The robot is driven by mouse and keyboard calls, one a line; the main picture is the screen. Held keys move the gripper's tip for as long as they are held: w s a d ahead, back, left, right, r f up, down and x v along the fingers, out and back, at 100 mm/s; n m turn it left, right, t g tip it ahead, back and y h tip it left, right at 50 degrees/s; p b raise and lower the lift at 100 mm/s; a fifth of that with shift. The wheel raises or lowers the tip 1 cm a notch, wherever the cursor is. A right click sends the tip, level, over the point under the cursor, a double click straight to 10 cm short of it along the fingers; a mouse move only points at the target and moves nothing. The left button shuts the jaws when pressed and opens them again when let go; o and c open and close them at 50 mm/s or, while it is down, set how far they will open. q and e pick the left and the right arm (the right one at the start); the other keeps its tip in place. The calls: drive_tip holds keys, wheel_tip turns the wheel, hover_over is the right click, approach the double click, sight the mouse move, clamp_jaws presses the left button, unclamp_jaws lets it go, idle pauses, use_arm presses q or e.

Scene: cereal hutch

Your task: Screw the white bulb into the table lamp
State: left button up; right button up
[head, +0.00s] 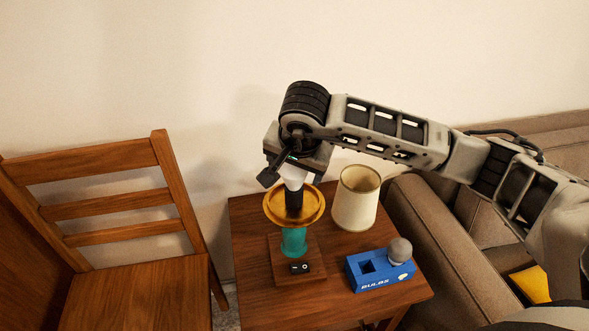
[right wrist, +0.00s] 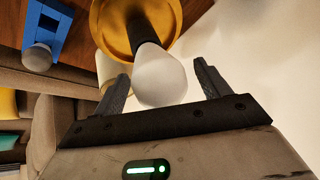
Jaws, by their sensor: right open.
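The table lamp has a teal stem (head: 293,242), a gold dish (head: 271,208) and a black socket (head: 294,199) on a square wooden base. The white bulb (head: 292,176) stands upright at the top of the socket; in the right wrist view the bulb (right wrist: 159,80) meets the socket's end. I cannot tell how deep its thread sits. My right gripper (head: 293,179) points down over the bulb. In the right wrist view its open fingers (right wrist: 162,72) stand on either side of the bulb, with gaps. My left gripper is not in view.
A blue holder marked BULBS (head: 373,284) carries a grey bulb (head: 399,251) and has an empty square hole. A cream lampshade (head: 356,199) stands close right of the lamp. A wooden chair (head: 135,290) is left of the table, a brown sofa (head: 433,235) right. The wall is behind.

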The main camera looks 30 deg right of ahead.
drive_tip(key=shift+x, duration=0.85)
drive_tip(key=shift+c, duration=0.2)
drive_tip(key=c, duration=1)
drive_tip(key=m, duration=0.2)
drive_tip(key=m+g+h, duration=0.1)
drive_tip(key=m, duration=0.1)
drive_tip(key=shift+s+d+h, duration=0.15)
drive_tip(key=shift+s+h, duration=0.05)
drive_tip(key=shift+h, duration=0.1)
drive_tip(key=m+g, duration=0.1)
drive_tip(key=m, duration=0.1)
drive_tip(key=shift+s+m+h, duration=0.1)
drive_tip(key=shift+m+h, duration=0.2)
drive_tip(key=shift+h, duration=0.1)
drive_tip(key=shift+s+d+m, duration=0.1)
drive_tip(key=shift+m, duration=0.6)
